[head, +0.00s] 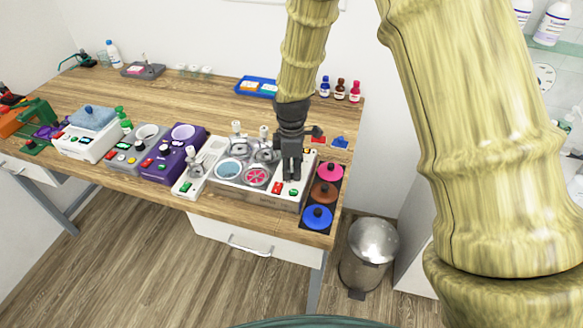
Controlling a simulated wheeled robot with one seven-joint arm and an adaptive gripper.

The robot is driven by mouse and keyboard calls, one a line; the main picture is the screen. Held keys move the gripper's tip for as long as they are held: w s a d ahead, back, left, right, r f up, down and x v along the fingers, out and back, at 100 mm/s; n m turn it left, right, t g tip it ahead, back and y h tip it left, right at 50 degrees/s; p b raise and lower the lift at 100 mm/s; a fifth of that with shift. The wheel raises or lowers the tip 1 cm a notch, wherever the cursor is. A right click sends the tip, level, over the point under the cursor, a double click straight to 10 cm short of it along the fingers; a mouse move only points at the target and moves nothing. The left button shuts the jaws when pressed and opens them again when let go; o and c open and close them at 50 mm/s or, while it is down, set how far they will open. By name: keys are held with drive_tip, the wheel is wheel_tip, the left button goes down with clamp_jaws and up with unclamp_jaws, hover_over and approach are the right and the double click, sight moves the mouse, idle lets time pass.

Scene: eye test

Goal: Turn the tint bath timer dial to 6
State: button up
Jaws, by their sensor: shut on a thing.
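The tint bath (276,200) is a white and grey unit near the table's right front. It has several round wells, one with light blue liquid (229,172) and one with pink (256,177). Its right-hand panel carries a red switch (277,188) and a green switch (293,190). My gripper (291,177) points down onto this panel, just behind the switches. It is shut at the place of the timer dial. The fingers hide the dial, so its pointer and numbers cannot be read.
Pink (329,171), brown (324,192) and blue (317,216) knobbed discs lie right of the bath. A purple machine (173,157) and other devices stand to the left. Small bottles (340,88) stand behind. The middle back of the wooden table (175,95) is mostly clear.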

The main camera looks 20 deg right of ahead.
drive_tip(key=m, duration=0.4)
drive_tip(key=m+p, duration=0.1)
drive_tip(key=m, duration=0.2)
drive_tip(key=shift+m, duration=0.3)
drive_tip(key=m, duration=0.7)
drive_tip(key=shift+r+p, duration=0.1)
drive_tip(key=shift+p, duration=0.2)
drive_tip(key=m, duration=0.4)
drive_tip(key=shift+p, duration=0.3)
drive_tip(key=m, duration=0.3)
drive_tip(key=shift+w+m+p, duration=0.1)
drive_tip(key=shift+m+p, duration=0.2)
drive_tip(key=m+p, duration=0.1)
drive_tip(key=m, duration=0.5)
drive_tip(key=shift+m, duration=0.3)
drive_tip(key=o, duration=1.1)
drive_tip(key=shift+c, duration=0.2)
